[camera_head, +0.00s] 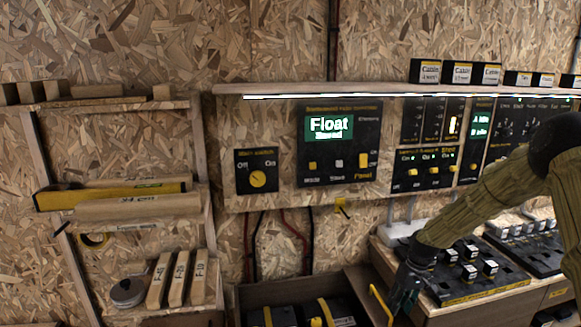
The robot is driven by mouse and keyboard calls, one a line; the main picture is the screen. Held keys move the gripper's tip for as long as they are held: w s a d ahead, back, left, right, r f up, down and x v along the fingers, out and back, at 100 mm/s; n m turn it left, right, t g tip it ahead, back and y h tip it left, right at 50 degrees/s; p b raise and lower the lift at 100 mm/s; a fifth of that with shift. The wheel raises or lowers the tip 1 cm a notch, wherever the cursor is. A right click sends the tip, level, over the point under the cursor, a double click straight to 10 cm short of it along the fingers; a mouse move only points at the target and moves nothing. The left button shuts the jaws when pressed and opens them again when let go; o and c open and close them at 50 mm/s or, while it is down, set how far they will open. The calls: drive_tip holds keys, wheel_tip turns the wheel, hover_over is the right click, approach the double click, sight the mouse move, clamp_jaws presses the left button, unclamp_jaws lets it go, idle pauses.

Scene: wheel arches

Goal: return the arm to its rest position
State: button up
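My arm (487,205) reaches in from the right edge, with a dark joint at the upper right and a brownish link sloping down to the left. My gripper (404,290) hangs at its lower end, pointing down, dark and partly see-through. It is just right of a yellow handle (380,304) and in front of the left end of the bench with black switch panels. I cannot tell whether the gripper touches the handle or bench. Its fingers are too dark and small to show whether they are open, and nothing is clearly held.
An open compartment (357,287) with black and yellow boxes lies left of my gripper. The bench (480,300) is close on its right. Left wooden racks (125,103) hold blocks and tools.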

drive_tip(key=s+a+f+m+p, duration=0.1)
drive_tip(key=s+a+f, duration=0.4)
drive_tip(key=s+f, duration=0.55)
drive_tip(key=s+a+f+m, duration=0.1)
drive_tip(key=s+a+f, duration=0.55)
drive_tip(key=s, duration=0.65)
drive_tip(key=s+f+m+h, duration=0.1)
drive_tip(key=s+h, duration=0.1)
drive_tip(key=s, duration=2.2)
drive_tip(key=shift+s+f+p, duration=0.15)
drive_tip(key=shift+s+p, duration=0.25)
drive_tip(key=shift+p, duration=0.05)
drive_tip(key=shift+o, duration=0.2)
drive_tip(key=shift+w, duration=0.1)
